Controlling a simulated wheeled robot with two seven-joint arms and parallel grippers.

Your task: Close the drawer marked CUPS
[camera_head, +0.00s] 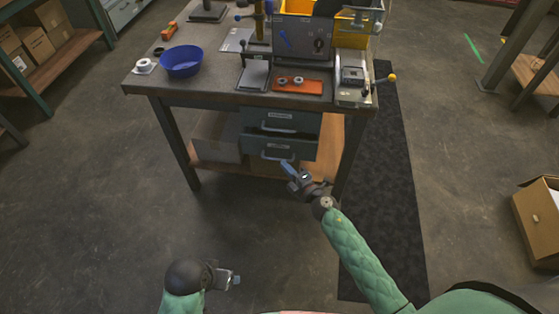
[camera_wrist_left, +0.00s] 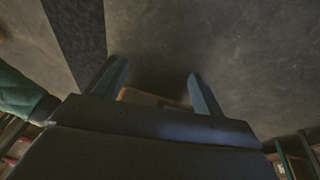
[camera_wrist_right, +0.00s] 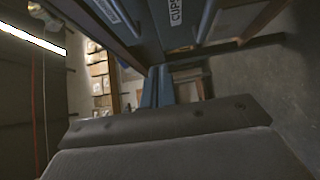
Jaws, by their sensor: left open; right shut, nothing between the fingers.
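Two grey-blue drawers hang under the workbench in the head view. The lower drawer (camera_head: 305,150) stands pulled out, with a dark gap above its front; its label is too small to read there. In the right wrist view a CUPS label (camera_wrist_right: 176,12) shows on a drawer front close to the fingers, apparently the lower one. My right gripper (camera_head: 287,166) is shut and empty, its tips just in front of the lower drawer near its handle (camera_head: 277,156); contact is unclear. It also shows in the right wrist view (camera_wrist_right: 158,80). My left gripper (camera_head: 234,278) is open, low and away from the bench.
The upper drawer (camera_head: 300,120) looks shut. The bench top (camera_head: 215,82) holds a blue bowl (camera_head: 181,62), a white cup-like part (camera_head: 144,66), an orange tray (camera_head: 297,85) and fixtures. A dark mat (camera_head: 388,190) lies at the right. An open box (camera_head: 540,220) stands far right. The floor in front is clear.

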